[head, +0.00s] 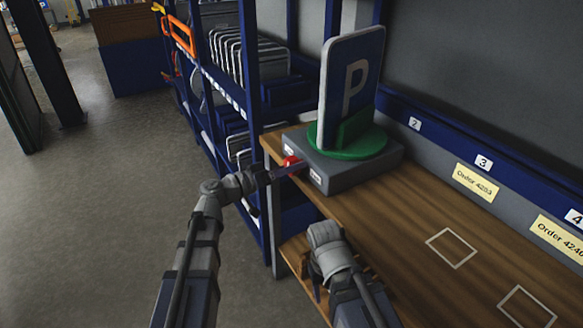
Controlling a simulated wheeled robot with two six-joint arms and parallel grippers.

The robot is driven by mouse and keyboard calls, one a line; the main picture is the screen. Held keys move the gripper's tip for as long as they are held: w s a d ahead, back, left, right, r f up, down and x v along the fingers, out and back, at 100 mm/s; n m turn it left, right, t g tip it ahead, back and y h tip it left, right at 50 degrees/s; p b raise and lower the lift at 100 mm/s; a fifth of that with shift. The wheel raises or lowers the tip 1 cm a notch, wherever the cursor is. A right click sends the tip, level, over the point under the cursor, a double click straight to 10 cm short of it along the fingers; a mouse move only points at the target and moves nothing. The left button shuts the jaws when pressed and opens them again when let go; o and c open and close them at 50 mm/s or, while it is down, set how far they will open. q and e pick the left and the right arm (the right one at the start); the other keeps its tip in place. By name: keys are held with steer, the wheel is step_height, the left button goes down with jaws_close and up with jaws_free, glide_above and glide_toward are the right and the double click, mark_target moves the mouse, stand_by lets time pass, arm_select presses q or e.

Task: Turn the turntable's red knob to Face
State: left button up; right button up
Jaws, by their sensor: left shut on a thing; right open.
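The turntable is a grey box (345,174) with a green disc (372,147) on top, standing at the far left end of the wooden bench. A blue parking sign (352,85) with a white P stands upright on the disc. The red knob (291,161) is on the box's left front side, between small white labels too small to read. My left gripper (286,168) is shut on the red knob and partly hides it. My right gripper (312,274) is open and empty, low at the bench's front edge and away from the turntable.
The wooden bench (420,215) is clear to the right, with white square outlines marked on it. Numbered tags and yellow order cards (476,184) line the back rail. A blue rack (250,90) holding several sign plates stands behind the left arm. Open floor lies at left.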

stand_by(0.3)
arm_select(q)
steer(key=o, duration=1.3)
steer(key=shift+v, duration=3.9)
